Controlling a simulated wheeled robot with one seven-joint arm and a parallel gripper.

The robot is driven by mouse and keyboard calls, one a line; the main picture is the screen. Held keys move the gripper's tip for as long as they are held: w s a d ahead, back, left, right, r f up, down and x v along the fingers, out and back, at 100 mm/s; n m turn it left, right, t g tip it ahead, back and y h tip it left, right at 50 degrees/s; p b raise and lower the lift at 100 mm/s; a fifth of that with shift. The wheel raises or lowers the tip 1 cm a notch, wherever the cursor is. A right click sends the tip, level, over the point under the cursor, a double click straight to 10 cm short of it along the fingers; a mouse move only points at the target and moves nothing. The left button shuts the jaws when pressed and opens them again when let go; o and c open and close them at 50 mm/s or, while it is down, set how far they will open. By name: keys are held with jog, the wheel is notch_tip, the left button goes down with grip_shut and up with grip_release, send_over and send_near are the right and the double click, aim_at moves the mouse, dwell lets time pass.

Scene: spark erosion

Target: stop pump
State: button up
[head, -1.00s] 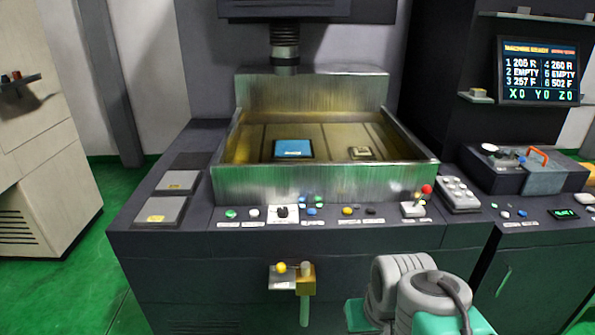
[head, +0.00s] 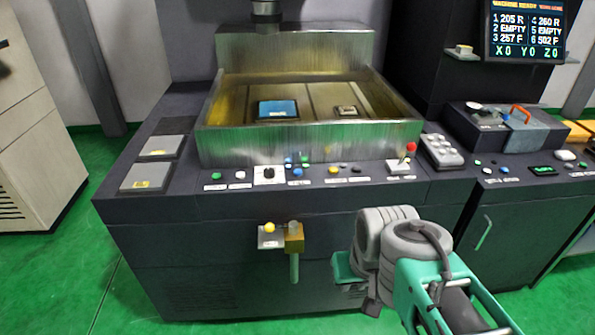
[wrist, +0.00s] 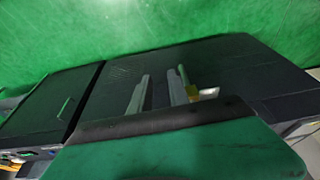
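A row of small control buttons and knobs runs along the front ledge of the dark machine. It has a green button (head: 217,175), a white button (head: 240,174), a black knob on a white plate (head: 268,173), blue buttons (head: 297,171), a yellow button (head: 333,170) and a red-topped lever (head: 411,147). Their labels are too small to read, so I cannot tell which is the pump's. My gripper (wrist: 159,84) shows two pale fingers apart, with nothing between them, in the wrist view. In the head view my arm is in front of the machine's lower right, apart from the buttons.
A metal tank (head: 310,143) holding a blue block (head: 278,109) stands behind the buttons. A yellow knob (head: 269,228) and brass valve with green handle (head: 294,240) jut from the front. A screen (head: 525,30) hangs at right. Green floor (head: 70,285) is free at left.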

grip_shut()
dwell(1.4)
